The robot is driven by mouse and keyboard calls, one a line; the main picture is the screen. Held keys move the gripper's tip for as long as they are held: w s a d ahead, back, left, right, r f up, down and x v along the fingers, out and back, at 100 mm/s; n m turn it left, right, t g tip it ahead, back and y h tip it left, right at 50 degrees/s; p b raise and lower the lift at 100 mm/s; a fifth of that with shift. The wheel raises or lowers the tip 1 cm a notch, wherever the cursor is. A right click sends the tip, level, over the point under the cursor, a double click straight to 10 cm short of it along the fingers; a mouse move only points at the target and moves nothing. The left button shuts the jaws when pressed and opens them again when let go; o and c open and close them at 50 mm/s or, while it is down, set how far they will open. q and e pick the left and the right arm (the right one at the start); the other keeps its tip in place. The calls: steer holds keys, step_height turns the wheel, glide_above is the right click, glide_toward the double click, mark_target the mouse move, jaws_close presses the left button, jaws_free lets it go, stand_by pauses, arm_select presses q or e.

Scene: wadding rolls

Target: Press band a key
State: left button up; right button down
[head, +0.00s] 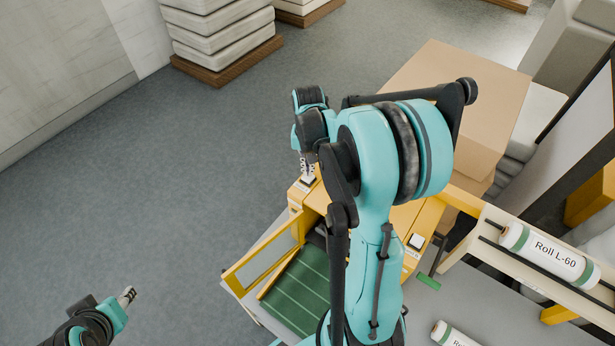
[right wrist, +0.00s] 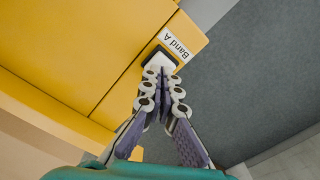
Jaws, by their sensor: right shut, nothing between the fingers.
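The band A key (head: 308,181) is a white cap in a dark frame on a corner of the yellow machine (head: 405,215). In the right wrist view the key (right wrist: 159,61) sits beside its "Band A" label (right wrist: 176,47). My right gripper (head: 306,168) is shut and empty. Its fingertips (right wrist: 161,74) are at the key and cover part of it; I cannot tell whether they touch or press it. My left gripper (head: 128,294) is at the lower left, over the floor and away from the machine; its fingers are too small to judge.
Another white key (head: 416,241) is on the machine's right side. A green belt (head: 300,290) lies inside the yellow frame. Roll L-60 (head: 548,254) rests on a rack at right. Cardboard boxes (head: 460,90) stand behind my right arm. Floor at left is clear.

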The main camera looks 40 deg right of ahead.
steer(key=shift+f+b, duration=0.95)
steer(key=shift+f, duration=0.15)
steer(key=shift+r, duration=0.1)
steer(key=shift+r+p, duration=0.9)
steer(key=shift+r, duration=0.3)
steer(key=shift+r, duration=0.1)
step_height(320, 180, up, 6)
steer(key=p, duration=0.4)
steer(key=shift+f, duration=0.2)
